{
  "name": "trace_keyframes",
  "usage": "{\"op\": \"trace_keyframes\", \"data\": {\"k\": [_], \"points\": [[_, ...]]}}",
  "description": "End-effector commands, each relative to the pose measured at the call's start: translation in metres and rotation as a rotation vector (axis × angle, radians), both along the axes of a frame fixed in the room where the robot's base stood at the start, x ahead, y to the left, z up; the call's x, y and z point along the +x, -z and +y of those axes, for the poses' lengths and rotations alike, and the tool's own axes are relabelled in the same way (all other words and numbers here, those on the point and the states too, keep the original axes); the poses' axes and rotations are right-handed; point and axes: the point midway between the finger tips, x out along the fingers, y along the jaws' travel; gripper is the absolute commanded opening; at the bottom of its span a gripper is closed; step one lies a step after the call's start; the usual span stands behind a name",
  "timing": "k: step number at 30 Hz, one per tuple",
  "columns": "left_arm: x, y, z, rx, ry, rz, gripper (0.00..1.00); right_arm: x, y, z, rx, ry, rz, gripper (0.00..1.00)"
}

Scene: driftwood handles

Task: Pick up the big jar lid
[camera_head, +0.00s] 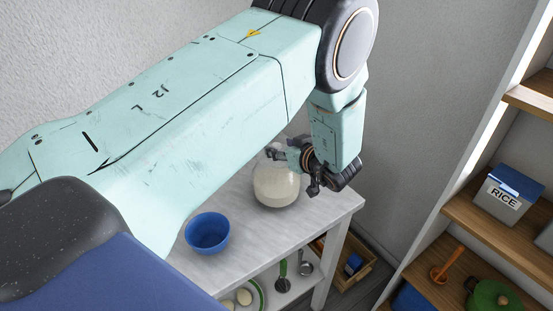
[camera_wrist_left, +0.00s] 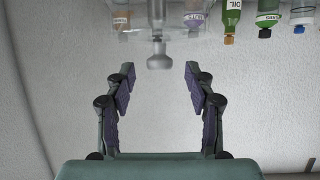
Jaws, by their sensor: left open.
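A big glass jar (camera_head: 275,188) filled with pale contents stands on the table. Its top is partly covered by my left gripper (camera_head: 292,170) in the head view, so I cannot make out the lid clearly there. In the left wrist view a grey knob (camera_wrist_left: 159,61), apparently the lid's, hangs from a see-through shape and lies just beyond the fingertips, centred between them. My left gripper in the wrist view (camera_wrist_left: 160,75) is open, with nothing between its fingers. My right gripper is in neither view.
A blue bowl (camera_head: 207,233) stands left of the jar on the white table (camera_head: 335,204). Shelves at right hold a rice box (camera_head: 507,190) and a green pot (camera_head: 491,295). Upside-down bottles, including a green oil bottle (camera_wrist_left: 232,18), show in the wrist view. A wooden crate (camera_head: 350,268) sits below.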

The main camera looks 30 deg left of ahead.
Motion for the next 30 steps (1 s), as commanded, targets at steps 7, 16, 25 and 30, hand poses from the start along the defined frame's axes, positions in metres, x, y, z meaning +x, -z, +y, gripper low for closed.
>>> {"op": "trace_keyframes", "data": {"k": [7, 16, 25, 30], "points": [[0.0069, 0.0083, 0.0137, 0.000, 0.000, -0.001, 0.54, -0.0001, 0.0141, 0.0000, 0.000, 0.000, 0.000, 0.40], [0.0071, 0.0067, 0.0139, 0.000, 0.001, -0.002, 0.49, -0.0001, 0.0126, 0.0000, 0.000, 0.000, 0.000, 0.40], [0.0070, 0.0068, 0.0138, 0.000, 0.000, 0.000, 0.24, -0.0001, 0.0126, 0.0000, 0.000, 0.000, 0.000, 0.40], [0.0068, 0.0069, 0.0139, 0.000, 0.000, 0.000, 0.09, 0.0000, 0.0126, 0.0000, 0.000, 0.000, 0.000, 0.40]]}}
